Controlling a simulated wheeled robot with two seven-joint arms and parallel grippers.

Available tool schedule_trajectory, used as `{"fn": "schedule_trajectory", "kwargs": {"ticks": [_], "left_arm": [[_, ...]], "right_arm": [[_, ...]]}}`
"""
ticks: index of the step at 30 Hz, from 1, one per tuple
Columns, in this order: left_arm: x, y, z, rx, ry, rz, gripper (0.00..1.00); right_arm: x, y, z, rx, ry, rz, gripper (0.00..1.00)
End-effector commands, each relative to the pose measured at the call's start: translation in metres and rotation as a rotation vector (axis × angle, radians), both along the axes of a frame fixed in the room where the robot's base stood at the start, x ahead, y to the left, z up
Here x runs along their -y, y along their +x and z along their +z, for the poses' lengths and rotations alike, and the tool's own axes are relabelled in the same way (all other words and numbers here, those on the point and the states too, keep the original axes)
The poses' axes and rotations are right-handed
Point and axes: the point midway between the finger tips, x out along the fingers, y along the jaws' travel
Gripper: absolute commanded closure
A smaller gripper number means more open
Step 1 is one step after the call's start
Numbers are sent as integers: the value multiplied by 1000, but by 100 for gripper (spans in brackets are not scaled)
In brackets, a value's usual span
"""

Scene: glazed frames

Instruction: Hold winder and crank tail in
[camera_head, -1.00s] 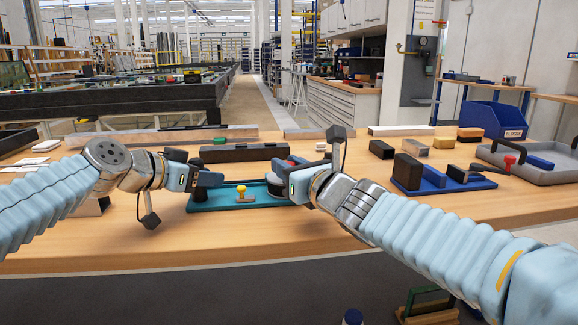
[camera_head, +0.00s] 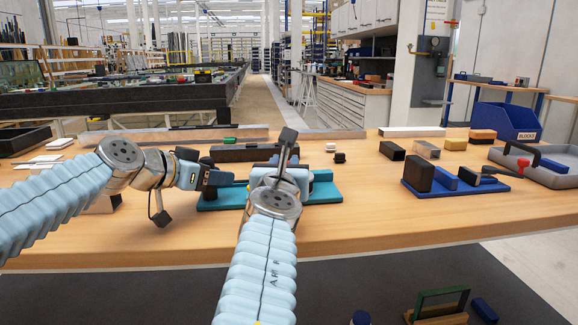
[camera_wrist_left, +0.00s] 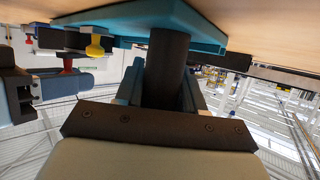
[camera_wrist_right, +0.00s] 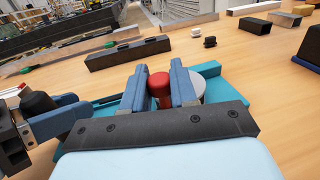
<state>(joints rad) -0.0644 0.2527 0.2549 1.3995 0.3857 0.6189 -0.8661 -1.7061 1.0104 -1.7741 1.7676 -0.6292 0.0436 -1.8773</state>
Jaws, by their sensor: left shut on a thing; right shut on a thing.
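The winder's teal base (camera_head: 322,190) lies on the bench, partly hidden by my right gripper. My left gripper (camera_head: 222,182) is shut on the winder's upright black post (camera_wrist_left: 167,68), which stands between its fingers in the left wrist view. My right gripper (camera_wrist_right: 160,88) is shut on the red crank knob (camera_wrist_right: 160,84); a grey round part (camera_wrist_right: 197,82) shows beside it. The red knob also shows in the left wrist view (camera_wrist_left: 67,64), near a yellow knob (camera_wrist_left: 95,48) on the winder. I cannot make out the tail.
A long dark block (camera_head: 247,153) lies just behind the winder. A blue board with black and blue blocks (camera_head: 457,188) and a grey tray (camera_head: 548,172) stand to the right. Small black and white pieces (camera_head: 339,157) lie behind the winder. The bench front is clear.

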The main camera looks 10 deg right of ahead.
Motion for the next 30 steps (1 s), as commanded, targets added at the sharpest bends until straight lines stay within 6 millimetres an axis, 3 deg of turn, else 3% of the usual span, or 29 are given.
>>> {"fn": "schedule_trajectory", "kwargs": {"ticks": [15, 30], "left_arm": [[1, 0, -6, -11, 8, -6, 100], [1, 0, -7, -12, 8, -5, 100]], "right_arm": [[-15, 15, 2, 6, -1, -391, 100], [-17, 18, 2, 7, 1, -506, 100]]}}
